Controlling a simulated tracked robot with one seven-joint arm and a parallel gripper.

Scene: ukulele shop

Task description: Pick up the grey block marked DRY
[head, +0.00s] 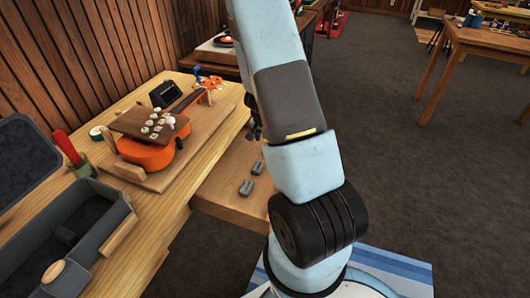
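Two small grey blocks sit on a lower wooden surface (215,185) left of my arm. The nearer block (246,188) and the farther block (257,168) stand apart by a small gap. Both are too small for me to read any marking, so I cannot tell which says DRY. My gripper (254,131) is mostly hidden behind my arm. A dark part of it shows just beyond the farther block in the picture. I cannot see whether its fingers are open or shut, or whether anything is between them.
A workbench (150,270) at left bears an orange ukulele (148,155) on a wooden board, with a brown plate of pale knobs (158,124) over it. An open grey toolbox (90,240) stands in front. Another table (490,42) is at far right. Carpet between is clear.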

